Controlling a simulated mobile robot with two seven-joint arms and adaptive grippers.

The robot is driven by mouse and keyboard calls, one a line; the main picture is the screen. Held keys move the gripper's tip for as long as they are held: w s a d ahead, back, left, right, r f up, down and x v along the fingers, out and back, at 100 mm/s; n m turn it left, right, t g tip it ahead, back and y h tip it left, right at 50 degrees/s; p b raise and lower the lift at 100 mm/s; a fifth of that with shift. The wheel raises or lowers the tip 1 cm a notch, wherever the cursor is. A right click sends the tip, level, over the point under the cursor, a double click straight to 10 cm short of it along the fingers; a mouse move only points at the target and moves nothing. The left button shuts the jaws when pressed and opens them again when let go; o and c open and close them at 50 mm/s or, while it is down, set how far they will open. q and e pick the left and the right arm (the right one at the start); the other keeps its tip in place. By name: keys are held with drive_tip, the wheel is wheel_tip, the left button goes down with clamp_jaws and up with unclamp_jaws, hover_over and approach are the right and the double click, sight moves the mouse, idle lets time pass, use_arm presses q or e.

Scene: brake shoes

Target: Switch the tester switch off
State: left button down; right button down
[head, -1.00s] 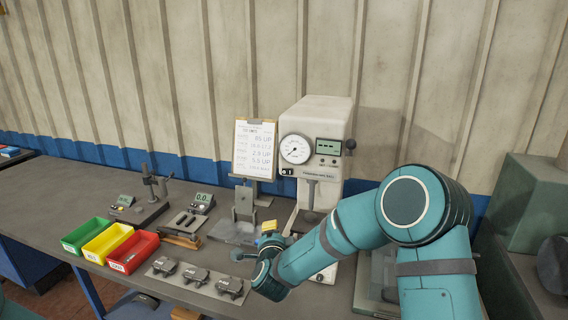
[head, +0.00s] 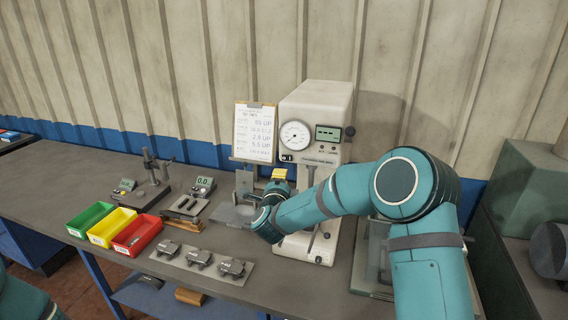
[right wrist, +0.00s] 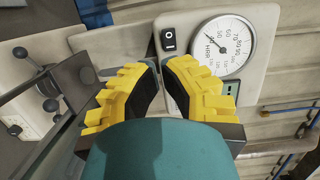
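The tester (head: 319,103) is a tall off-white machine with a round dial and a green display, standing against the wall. Its switch (head: 287,158) is a small black rocker below the dial at the left. In the right wrist view the switch (right wrist: 169,40) shows sideways beside the dial, with white marks; I cannot tell its position. My right gripper (head: 274,182) is in front of the tester's left side, a little below the switch. In the right wrist view its yellow fingers (right wrist: 156,74) are apart and empty, short of the switch. My left gripper is out of view.
A clipboard (head: 254,132) stands left of the tester. Green (head: 90,219), yellow (head: 112,227) and red (head: 137,235) bins and a plate of brake shoes (head: 201,262) lie on the bench to the left. A handle knob (head: 350,131) sticks out at the tester's right.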

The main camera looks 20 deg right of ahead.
sight(285, 160)
drive_tip(key=p+x, duration=0.1)
drive_tip(key=x, duration=0.7)
drive_tip(key=shift+w+d+p, duration=0.1)
drive_tip(key=shift+w+p, duration=0.1)
drive_tip(key=shift+p, duration=0.15)
